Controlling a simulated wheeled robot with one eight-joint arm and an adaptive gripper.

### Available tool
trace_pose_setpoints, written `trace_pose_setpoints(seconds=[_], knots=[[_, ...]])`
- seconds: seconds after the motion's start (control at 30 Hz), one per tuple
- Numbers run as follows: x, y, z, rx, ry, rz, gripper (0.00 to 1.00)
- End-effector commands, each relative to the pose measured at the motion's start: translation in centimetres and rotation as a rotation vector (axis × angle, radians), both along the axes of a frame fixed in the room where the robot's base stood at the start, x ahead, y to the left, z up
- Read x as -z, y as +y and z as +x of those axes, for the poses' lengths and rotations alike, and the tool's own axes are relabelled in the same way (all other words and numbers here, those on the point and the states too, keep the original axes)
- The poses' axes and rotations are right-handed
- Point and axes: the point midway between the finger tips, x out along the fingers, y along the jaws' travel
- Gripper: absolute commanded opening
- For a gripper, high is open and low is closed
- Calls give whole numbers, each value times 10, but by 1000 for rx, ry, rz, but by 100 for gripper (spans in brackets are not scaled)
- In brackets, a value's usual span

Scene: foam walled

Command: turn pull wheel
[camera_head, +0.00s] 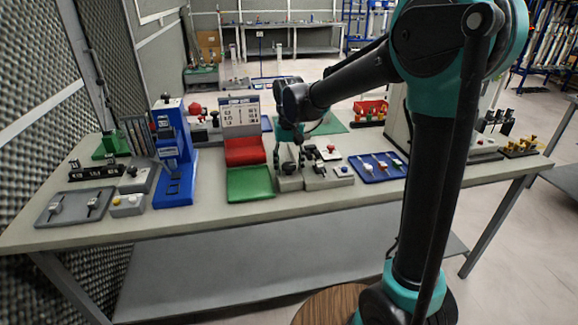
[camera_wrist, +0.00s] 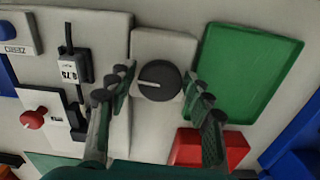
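The wheel is a round black knob (camera_wrist: 159,80) with a pale line across its face. It sits on a small light-grey block (camera_wrist: 152,43), seen from above in the wrist view. My gripper (camera_wrist: 160,86) is open, with one finger left of the knob and one right of it. I see gaps on both sides, and cannot tell the height of the fingertips over the block. In the head view my gripper (camera_head: 291,154) points down over the block at mid-table, and it partly hides the knob there.
A green tray (camera_head: 250,184) and a red bin (camera_head: 245,151) stand just left of my gripper. A grey panel with switches (camera_head: 330,180) is close on its right. Further out are a blue press (camera_head: 174,150) and a blue tool tray (camera_head: 378,169). The table front edge is clear.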

Motion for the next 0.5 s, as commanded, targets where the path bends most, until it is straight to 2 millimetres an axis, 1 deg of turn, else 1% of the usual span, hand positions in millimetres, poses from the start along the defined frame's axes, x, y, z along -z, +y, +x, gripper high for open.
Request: trace_pose_setpoints(seconds=[0.03, 0.2, 0.27, 0.3, 0.4, 0.5], knots=[[0, 0, 0, 0, 0, 0, 41], [0, 0, 0, 0, 0, 0, 20], [0, 0, 0, 0, 0, 0, 13], [0, 0, 0, 0, 0, 0, 10], [0, 0, 0, 20, 0, 0, 10], [0, 0, 0, 85, 0, 0, 10]])
